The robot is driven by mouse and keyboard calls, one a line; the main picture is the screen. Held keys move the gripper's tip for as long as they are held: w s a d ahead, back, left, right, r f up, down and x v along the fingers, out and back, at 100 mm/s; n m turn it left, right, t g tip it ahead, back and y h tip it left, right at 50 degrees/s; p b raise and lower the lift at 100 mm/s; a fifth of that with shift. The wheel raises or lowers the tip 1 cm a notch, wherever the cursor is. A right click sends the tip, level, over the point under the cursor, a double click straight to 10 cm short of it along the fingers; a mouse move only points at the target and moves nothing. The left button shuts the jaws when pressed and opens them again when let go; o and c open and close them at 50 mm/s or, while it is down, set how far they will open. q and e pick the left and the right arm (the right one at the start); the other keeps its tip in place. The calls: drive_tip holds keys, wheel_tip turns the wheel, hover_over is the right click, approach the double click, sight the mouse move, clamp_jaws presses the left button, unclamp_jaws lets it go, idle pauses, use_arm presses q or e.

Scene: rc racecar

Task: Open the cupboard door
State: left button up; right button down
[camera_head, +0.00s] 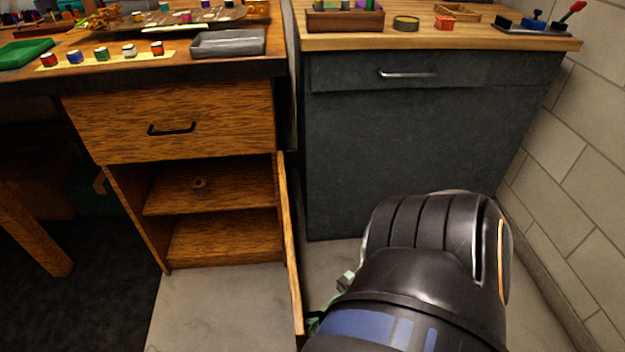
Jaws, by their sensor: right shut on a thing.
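The wooden cupboard (270,140) stands at the left centre under a workbench. Its door (288,235) is swung wide open, hinged on the right side, and shows almost edge-on. The inside shows a shelf (205,197) with a small round knob-like thing (199,184) on it. My right arm comes in from the lower right. My right gripper (328,304) is mostly hidden behind my own wrist, beside the outer face of the door near its free edge. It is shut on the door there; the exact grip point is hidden. My left gripper is not in view.
A dark grey cabinet (420,140) with a drawer handle (408,73) stands right of the door. A closed wooden drawer (172,122) is above the cupboard opening. A block wall (570,180) bounds the right. Bare floor (215,310) lies in front of the cupboard.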

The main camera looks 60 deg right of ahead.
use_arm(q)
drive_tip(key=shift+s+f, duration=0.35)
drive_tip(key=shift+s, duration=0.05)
use_arm(e)
drive_tip(key=shift+s+d+n+g, duration=0.3)
drive_tip(key=shift+s+d+g, duration=0.25)
drive_tip(key=shift+s, duration=0.25)
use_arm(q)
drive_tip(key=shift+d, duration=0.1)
use_arm(e)
drive_tip(key=c, duration=1.2)
unclamp_jaws()
drive_tip(key=shift+o, duration=0.2)
drive_tip(key=shift+d, duration=0.1)
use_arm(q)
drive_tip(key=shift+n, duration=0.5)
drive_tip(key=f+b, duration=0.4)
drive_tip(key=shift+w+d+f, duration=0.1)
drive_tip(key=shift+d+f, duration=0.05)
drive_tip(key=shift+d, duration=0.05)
use_arm(e)
drive_tip(key=v, duration=1.2)
drive_tip(key=shift+d+f, duration=0.25)
